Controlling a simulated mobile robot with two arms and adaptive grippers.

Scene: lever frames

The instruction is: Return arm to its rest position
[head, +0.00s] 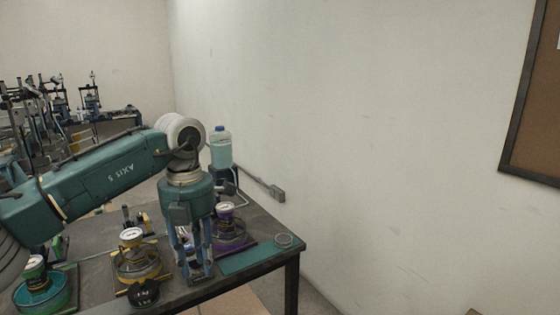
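My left arm reaches in from the left in the head view, and its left gripper (197,272) points down over the front right part of the dark table (272,277). Its fingers hang between a yellow-based apparatus (138,265) and a purple-based apparatus (232,228), partly covering what is behind them. A small blue-and-white part shows between the fingers; I cannot tell if they touch it or how far apart they are. My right gripper is not in view.
A black weight (144,293) is left of the gripper. A teal-based apparatus (42,285) is further left. A bottle of pale blue liquid (221,149) stands behind.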

